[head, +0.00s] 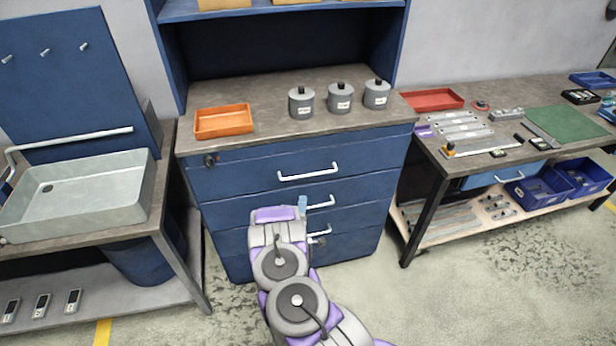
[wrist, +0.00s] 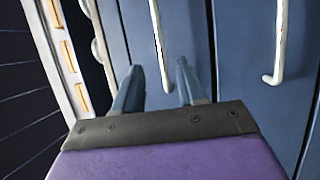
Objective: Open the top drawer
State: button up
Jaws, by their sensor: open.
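The top drawer (head: 250,178) is the upper blue drawer of the cabinet in the head view. It is shut, with a white bar handle (head: 308,174). My gripper (head: 302,204) shows in front of the cabinet, below that handle in the picture and near the second drawer's handle (head: 321,204). In the wrist view my gripper (wrist: 158,66) is open, with its two blue fingers apart and nothing held. A white handle (wrist: 158,40), apparently the top drawer's, runs up from between the fingertips. I cannot tell how far ahead it is. Another handle (wrist: 280,45) lies to the right.
The cabinet top (head: 265,120) bears an orange tray (head: 223,121) and three grey canisters (head: 340,98). A sink (head: 80,195) on a bench stands left. A workbench (head: 480,170) with tools stands right. Floor (head: 470,290) is open at the front right.

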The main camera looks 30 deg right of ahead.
aim_at(308, 176)
jog(key=b+x, duration=0.2)
jog(key=x, duration=1.2)
jog(key=shift+c, duration=0.5)
grip_shut()
jog(key=shift+s+a+f, duration=0.1)
